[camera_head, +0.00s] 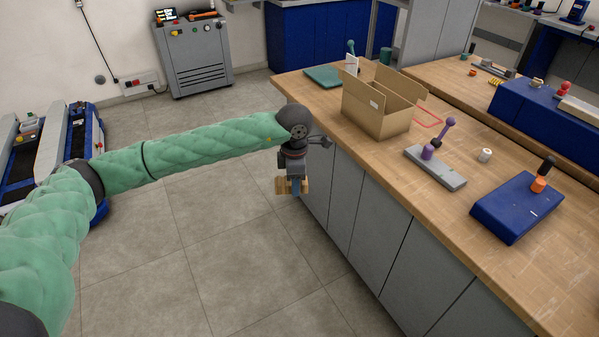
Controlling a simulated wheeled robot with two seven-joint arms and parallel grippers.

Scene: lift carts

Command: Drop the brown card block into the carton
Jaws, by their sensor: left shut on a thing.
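The open brown carton (378,120) stands on the wooden workbench with its flaps up. Its inside is mostly hidden by its walls and flaps. My left gripper (294,187) points down off the bench's left edge, in front of the grey cabinet doors and below the height of the bench top. It is shut on a small brown card block (283,187), which shows partly on both sides of the fingers. The gripper is to the left of the carton and lower than it. My right gripper is not in view.
The bench (400,168) also holds a grey plate with a purple handle (436,166), a small white roll (485,155), a blue block with an orange-black handle (518,205), and a green mat (323,77). Open floor (220,240) lies left of the cabinets.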

